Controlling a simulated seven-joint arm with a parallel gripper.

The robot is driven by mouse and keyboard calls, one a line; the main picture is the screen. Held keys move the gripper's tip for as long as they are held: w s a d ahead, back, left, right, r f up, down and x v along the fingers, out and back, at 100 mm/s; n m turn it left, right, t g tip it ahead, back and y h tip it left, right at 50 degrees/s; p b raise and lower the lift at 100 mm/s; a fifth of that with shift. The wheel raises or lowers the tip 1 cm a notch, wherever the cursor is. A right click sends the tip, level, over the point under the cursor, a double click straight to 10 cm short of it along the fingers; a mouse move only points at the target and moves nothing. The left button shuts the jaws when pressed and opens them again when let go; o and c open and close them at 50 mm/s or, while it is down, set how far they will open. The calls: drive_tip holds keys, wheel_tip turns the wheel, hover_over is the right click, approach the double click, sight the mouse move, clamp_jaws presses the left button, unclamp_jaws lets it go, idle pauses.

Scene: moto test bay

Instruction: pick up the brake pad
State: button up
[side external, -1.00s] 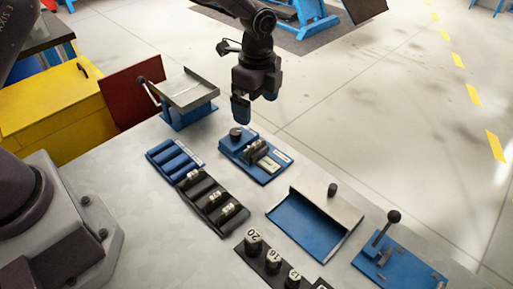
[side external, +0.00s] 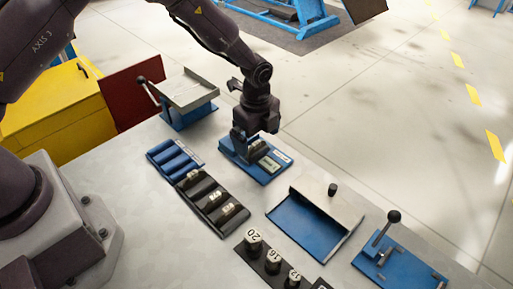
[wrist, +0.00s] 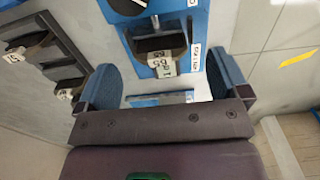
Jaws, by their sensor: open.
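A dark pad-like piece with a white printed tag, seemingly the brake pad (wrist: 158,42), sits in a blue fixture (wrist: 197,60) in the wrist view. My gripper (wrist: 166,82) is open, with one blue-padded finger on each side of the picture. The pad piece lies ahead of the fingers, between their lines, with nothing held. In the side view my gripper (side external: 254,138) is low over the blue fixture (side external: 272,176) and hides part of it and of the dark piece. Whether a finger touches the piece cannot be told.
A black rack (side external: 213,212) with several tagged dark pieces lies close to the fixture; a blue ribbed tray (side external: 172,160) adjoins it. A blue-and-grey tray (side external: 310,230), a lever fixture (side external: 385,258) and numbered weights (side external: 272,258) stand nearer the camera. The left table front is clear.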

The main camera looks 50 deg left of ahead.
sight(256, 149)
drive_tip(key=shift+f, duration=1.25)
drive_tip(key=c, duration=1)
drive_tip(key=shift+r, duration=0.15)
drive_tip(key=shift+c, duration=0.2)
